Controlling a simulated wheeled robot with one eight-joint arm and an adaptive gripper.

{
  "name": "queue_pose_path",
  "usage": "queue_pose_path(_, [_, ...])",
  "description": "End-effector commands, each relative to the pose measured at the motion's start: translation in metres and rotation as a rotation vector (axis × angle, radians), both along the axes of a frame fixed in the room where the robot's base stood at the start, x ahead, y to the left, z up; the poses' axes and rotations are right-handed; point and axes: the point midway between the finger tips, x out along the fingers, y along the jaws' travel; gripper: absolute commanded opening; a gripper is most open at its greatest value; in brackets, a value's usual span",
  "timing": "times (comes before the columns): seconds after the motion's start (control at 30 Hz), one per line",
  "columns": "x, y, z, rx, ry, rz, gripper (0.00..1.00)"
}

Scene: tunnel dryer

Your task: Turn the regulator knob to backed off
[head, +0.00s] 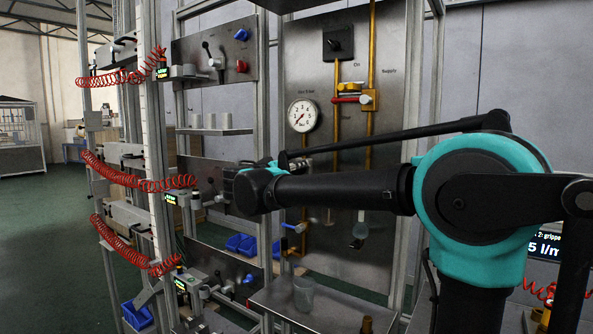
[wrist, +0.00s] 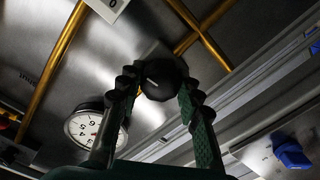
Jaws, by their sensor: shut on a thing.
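The regulator knob (wrist: 160,78) is a dark, rounded knob in the wrist view, in front of the grey metal panel and brass pipes. My gripper (wrist: 160,85) has one finger on each side of it and is shut on it. A pale mark shows on the knob's face; I cannot read its setting. In the head view my arm and wrist cover the area below the gauge, so knob and fingers cannot be made out there. The round white pressure gauge (head: 304,116) is on the panel above my arm; it also shows in the wrist view (wrist: 85,128).
A red-handled valve (head: 347,99) sits on the brass pipes right of the gauge. A black rotary switch (head: 338,42) is above it. Red coiled hoses (head: 130,181) hang at the left. A shelf with a clear cup (head: 304,294) stands below my arm.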

Motion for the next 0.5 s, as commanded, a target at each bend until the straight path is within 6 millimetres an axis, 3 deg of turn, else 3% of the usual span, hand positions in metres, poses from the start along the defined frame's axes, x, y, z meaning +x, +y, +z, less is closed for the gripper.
queue_pose_path(0.5, [0.0007, 0.0010, 0.0003, -0.408, 0.269, 0.002, 0.06])
